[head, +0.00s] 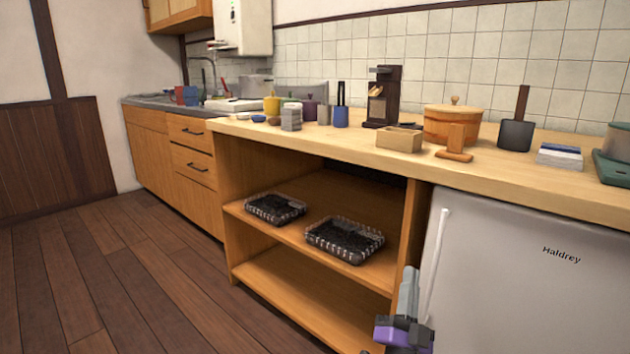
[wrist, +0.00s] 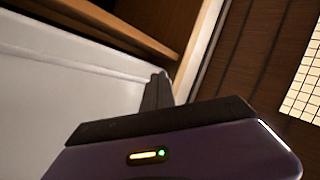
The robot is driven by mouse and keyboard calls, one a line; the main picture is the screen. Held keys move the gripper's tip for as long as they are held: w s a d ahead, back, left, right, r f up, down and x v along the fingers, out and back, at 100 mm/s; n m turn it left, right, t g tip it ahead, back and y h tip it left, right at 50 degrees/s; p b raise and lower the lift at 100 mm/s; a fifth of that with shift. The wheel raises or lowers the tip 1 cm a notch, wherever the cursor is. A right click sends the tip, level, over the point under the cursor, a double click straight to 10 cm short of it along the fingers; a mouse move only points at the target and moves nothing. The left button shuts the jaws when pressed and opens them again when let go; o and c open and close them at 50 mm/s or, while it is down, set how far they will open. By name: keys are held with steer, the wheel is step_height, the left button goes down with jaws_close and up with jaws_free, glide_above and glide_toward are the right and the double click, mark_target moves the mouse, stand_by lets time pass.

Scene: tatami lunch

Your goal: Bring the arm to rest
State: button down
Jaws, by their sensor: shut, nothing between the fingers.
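My gripper (head: 409,283) shows at the bottom of the head view, in front of the counter where the open shelf meets the white fridge. Its grey fingers point upward and are closed together, with nothing held. In the wrist view the closed dark fingers (wrist: 158,92) stand beyond the purple gripper body, with the white fridge front (wrist: 60,95) to the left. I cannot tell the exact gap between the gripper and the fridge handle (head: 436,262).
The open shelf holds two dark woven trays (head: 345,240) (head: 275,208). The wooden counter (head: 350,150) carries a wooden tub (head: 452,125), a dark coffee grinder-like stand (head: 382,95), a small wooden box (head: 399,139) and several cups. The wooden floor (head: 120,270) at left is clear.

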steer(key=s+f+n+g+y, duration=0.3)
steer(key=s+f+n, duration=0.1)
steer(key=s, duration=1.3)
steer(key=s+d+f+n+g+y, duration=0.1)
steer(key=s+f+n+g+y, duration=0.2)
steer(key=s, duration=1.4)
steer(key=s+f+n+g+y, duration=0.25)
steer(key=s+f+n, duration=0.25)
steer(key=s, duration=1.2)
step_height(320, 180, up, 38)
steer(key=p, duration=3.7)
steer(key=shift+w+h, duration=0.15)
steer(key=shift+h, duration=0.2)
